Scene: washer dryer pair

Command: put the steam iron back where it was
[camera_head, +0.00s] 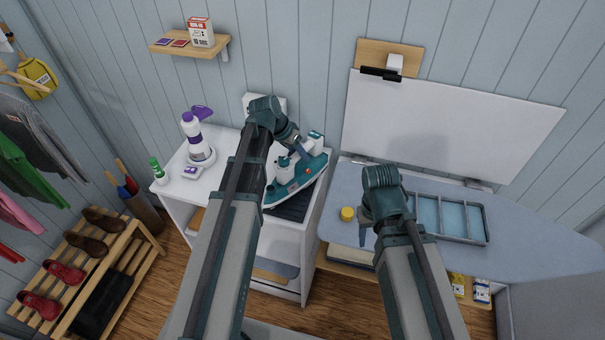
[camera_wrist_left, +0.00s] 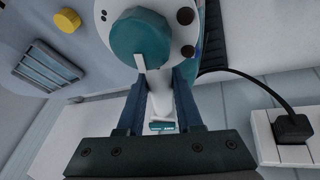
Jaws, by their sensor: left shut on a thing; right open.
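The teal and white steam iron (camera_head: 301,182) is at the right side of the white cabinet top (camera_head: 229,190), over a dark ribbed rest (camera_head: 293,208). I cannot tell whether its sole touches the rest. My left gripper (camera_head: 296,146) is shut on the iron; the left wrist view shows its white and teal body (camera_wrist_left: 143,38) between and beyond the fingers (camera_wrist_left: 160,85). My arm hides part of the cabinet top. My right gripper (camera_head: 364,238) is open and empty above the ironing board (camera_head: 515,242), near a small yellow round thing (camera_head: 347,214).
A blue compartment tray (camera_head: 482,225) lies on the board. A black cord runs to a plug (camera_wrist_left: 292,128). A whiteboard-like panel (camera_head: 450,125) stands behind.

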